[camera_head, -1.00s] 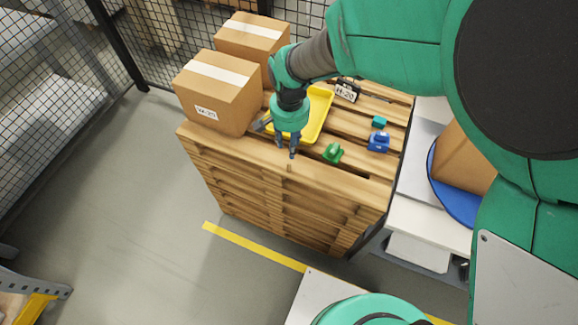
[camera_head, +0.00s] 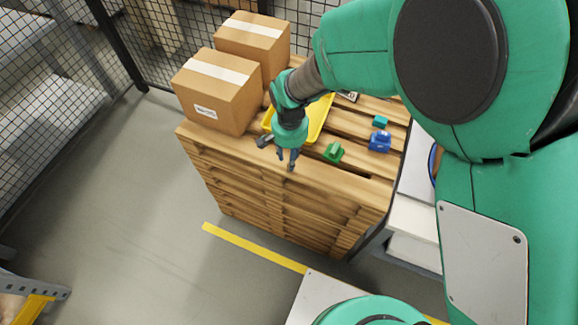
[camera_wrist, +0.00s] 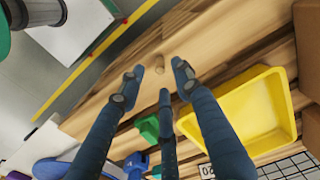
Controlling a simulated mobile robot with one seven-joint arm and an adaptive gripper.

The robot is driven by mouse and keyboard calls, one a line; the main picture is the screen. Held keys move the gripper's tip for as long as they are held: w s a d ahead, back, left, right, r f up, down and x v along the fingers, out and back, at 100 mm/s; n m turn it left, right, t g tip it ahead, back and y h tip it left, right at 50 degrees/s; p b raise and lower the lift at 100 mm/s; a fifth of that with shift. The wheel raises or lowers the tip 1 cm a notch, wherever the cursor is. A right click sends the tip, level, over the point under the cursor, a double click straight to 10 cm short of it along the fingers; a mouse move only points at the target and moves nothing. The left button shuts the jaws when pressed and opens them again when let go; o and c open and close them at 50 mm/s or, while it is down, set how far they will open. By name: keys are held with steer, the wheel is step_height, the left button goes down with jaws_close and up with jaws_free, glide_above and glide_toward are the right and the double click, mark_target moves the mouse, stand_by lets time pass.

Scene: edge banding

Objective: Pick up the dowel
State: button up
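The dowel (camera_wrist: 160,70) shows in the wrist view as a small, pale, round wooden end against the pallet wood. My gripper (camera_wrist: 159,82) has three dark blue-grey fingers spread apart, with the dowel in the gap between their tips. No finger clearly touches it. In the head view my gripper (camera_head: 287,164) points down over the front edge of the pallet stack (camera_head: 250,165). The dowel cannot be made out there, as the fingers are over that spot.
A yellow tray (camera_wrist: 240,108) lies behind my gripper. A green block (camera_head: 333,152), a blue block (camera_head: 380,141) and a teal block (camera_head: 380,121) sit to the right. Two cardboard boxes (camera_head: 215,100) stand to the left.

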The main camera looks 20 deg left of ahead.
steer(key=shift+s+a+f+b, duration=0.1)
steer(key=shift+f+b, duration=0.55)
steer(key=shift+f, duration=1.95)
steer(key=c, duration=0.8)
